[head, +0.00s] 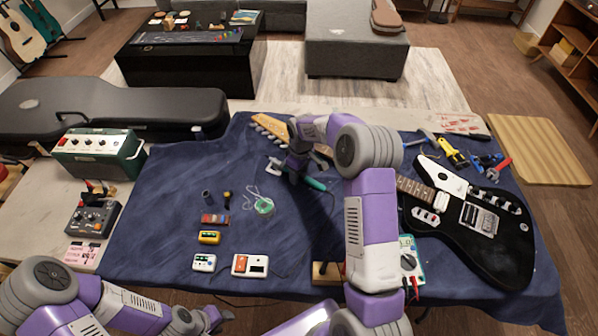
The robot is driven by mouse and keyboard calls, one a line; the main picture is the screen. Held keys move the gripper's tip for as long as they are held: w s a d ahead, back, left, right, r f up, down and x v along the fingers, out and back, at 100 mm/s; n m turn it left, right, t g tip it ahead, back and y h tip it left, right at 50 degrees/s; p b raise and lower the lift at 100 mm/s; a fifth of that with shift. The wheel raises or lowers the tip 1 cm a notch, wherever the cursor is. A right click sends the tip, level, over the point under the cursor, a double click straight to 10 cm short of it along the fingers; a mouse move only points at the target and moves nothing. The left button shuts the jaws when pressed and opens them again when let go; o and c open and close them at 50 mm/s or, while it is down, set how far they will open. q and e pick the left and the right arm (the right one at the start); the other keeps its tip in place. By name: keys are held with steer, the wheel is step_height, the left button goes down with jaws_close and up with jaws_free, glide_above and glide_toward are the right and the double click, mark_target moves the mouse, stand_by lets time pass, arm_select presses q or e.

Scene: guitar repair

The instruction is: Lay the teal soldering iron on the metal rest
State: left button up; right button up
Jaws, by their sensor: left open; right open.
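The teal handle of the soldering iron (315,184) shows on the blue cloth near the middle of the table. My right gripper (292,176) is open, pointing down right beside the handle's left end. The gripper hides part of the iron, and I cannot tell whether they touch. A small pale grey metal piece (274,165) sits just left of this gripper. It may be the metal rest, but it is partly covered and too small to be sure. My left gripper (219,318) is open and empty at the front edge, far from the iron.
A solder spool (264,206) and small pedals (250,265) lie left of my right arm. A black guitar (470,222) and hand tools (455,155) lie at the right. A green amplifier (97,155) stands at the left.

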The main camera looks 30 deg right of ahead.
steer(key=r+p, duration=0.1)
steer(key=r, duration=0.3)
steer(key=r+p, duration=0.1)
steer(key=r, duration=0.2)
steer(key=shift+s+r, duration=0.2)
steer(key=shift+r, duration=0.15)
